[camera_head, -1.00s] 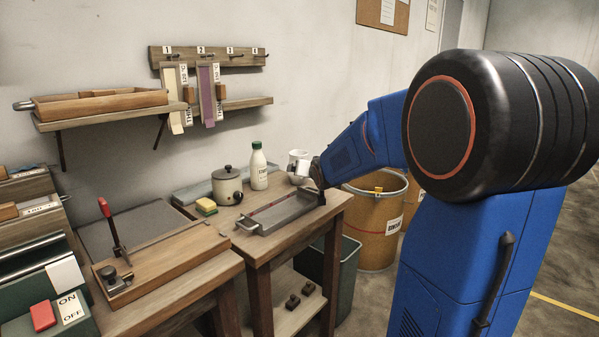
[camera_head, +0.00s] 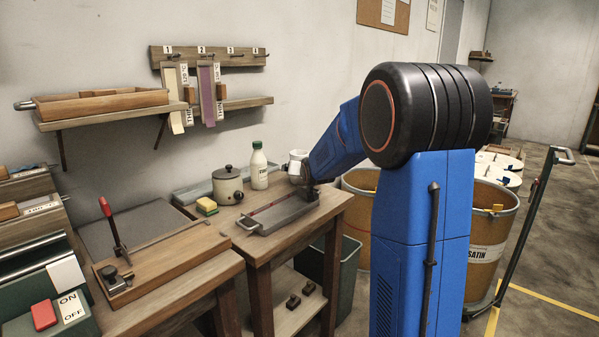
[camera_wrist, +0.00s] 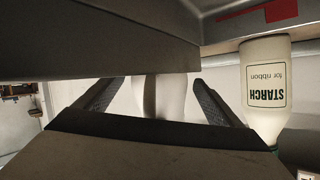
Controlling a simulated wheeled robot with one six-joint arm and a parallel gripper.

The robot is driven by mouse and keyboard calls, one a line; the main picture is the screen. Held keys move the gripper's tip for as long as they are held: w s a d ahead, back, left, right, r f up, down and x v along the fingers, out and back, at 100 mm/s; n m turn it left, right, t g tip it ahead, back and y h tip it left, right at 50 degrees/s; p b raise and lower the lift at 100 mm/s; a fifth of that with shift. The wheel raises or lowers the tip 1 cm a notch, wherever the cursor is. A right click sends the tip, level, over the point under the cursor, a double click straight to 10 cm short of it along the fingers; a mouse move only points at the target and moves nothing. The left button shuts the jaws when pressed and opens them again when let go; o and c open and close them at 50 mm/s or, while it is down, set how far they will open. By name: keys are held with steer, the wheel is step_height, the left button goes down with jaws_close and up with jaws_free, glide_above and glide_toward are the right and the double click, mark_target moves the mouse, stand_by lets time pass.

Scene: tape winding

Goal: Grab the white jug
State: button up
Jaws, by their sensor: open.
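The white jug (camera_head: 297,158) stands on the wooden bench, to the right of the starch bottle (camera_head: 260,166). Its lower right part is hidden behind my arm in the head view. My gripper (camera_head: 305,178) is low at the jug's near side, beyond the grey tray. In the wrist view, my gripper (camera_wrist: 157,100) is open, with one dark finger on each side. A pale upright shape, seemingly the jug (camera_wrist: 174,98), shows between the fingers. I cannot tell whether they touch it. The bottle also shows at the right of the wrist view (camera_wrist: 266,100), upside down.
A long grey metal tray (camera_head: 285,212) lies in front of the jug. A lidded pot (camera_head: 227,185) and a sponge (camera_head: 207,206) stand to the left. A dark bin (camera_head: 350,262) and large drums (camera_head: 490,238) are on the floor to the right.

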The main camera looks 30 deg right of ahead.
steer(key=shift+x, duration=0.9)
steer(key=shift+r, duration=0.1)
steer(key=c, duration=1.5)
steer(key=shift+r, duration=0.2)
steer(key=shift+c, duration=0.2)
